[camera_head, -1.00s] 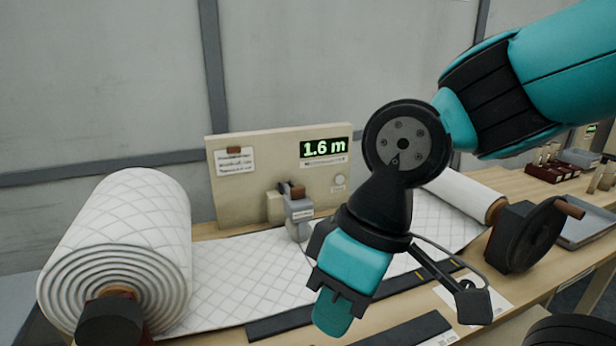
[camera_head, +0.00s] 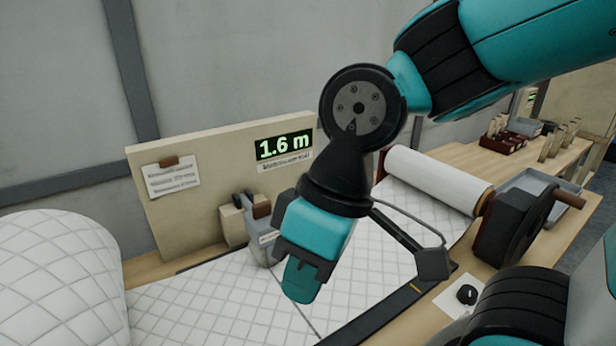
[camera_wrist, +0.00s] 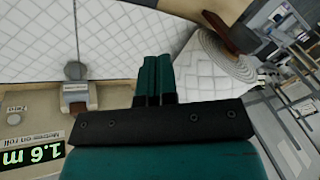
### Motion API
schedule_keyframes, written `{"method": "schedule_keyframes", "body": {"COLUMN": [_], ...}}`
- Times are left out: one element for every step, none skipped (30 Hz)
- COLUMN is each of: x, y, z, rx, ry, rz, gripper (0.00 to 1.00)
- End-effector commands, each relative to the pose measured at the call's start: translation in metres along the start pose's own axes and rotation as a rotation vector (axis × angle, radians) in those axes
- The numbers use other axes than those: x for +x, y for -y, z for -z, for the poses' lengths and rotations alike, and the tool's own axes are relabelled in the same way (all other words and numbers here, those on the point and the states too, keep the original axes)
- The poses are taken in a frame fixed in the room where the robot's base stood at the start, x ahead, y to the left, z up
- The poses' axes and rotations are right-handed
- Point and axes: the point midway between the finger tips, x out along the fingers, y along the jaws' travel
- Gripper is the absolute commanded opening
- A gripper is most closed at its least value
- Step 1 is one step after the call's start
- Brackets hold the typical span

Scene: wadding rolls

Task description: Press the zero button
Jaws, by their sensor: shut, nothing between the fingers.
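The zero button (camera_wrist: 14,119) is a small round pale button on the beige panel (camera_head: 180,219), beside a "Zero" label in the wrist view. In the head view my arm hides it. The green display (camera_head: 284,145) above it reads 1.6 m, and it also shows in the wrist view (camera_wrist: 30,156). My gripper (camera_head: 302,284) is shut and empty, pointing down over the white quilted sheet, in front of the panel and apart from it. In the wrist view its two teal fingers (camera_wrist: 155,80) are together, well to the right of the button.
A grey measuring device (camera_head: 262,238) stands in front of the panel, left of my gripper. A large white roll (camera_head: 55,275) is at left, a smaller roll (camera_head: 435,180) at right. A black hand-crank wheel (camera_head: 512,220) stands on the bench's right.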

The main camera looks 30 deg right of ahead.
Motion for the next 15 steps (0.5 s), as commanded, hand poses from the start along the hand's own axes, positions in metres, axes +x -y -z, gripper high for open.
{"method": "schedule_keyframes", "body": {"x": [0.000,0.000,0.000,0.000,0.000,0.000,0.001,0.002,0.004,0.005,0.008,0.011,0.014,0.018,0.023], "y": [0.000,0.000,0.000,0.000,0.000,-0.001,-0.002,-0.005,-0.011,-0.017,-0.026,-0.040,-0.052,-0.067,-0.089], "z": [0.000,0.000,0.000,0.000,0.000,0.001,0.003,0.005,0.011,0.017,0.023,0.034,0.043,0.052,0.065], "rx": [0.000,0.000,0.000,0.000,0.000,0.003,0.011,0.023,0.049,0.075,0.109,0.163,0.209,0.259,0.331], "ry": [0.000,0.000,0.000,0.000,0.000,-0.002,-0.007,-0.014,-0.028,-0.044,-0.063,-0.095,-0.124,-0.155,-0.202], "rz": [0.000,0.000,0.000,0.000,0.000,0.000,-0.001,-0.003,-0.006,-0.010,-0.015,-0.024,-0.032,-0.042,-0.059], "gripper": [0.00,0.00,0.00,0.00,0.00,0.00,0.00,0.00,0.00,0.00,0.00,0.00,0.00,0.00,0.00]}}
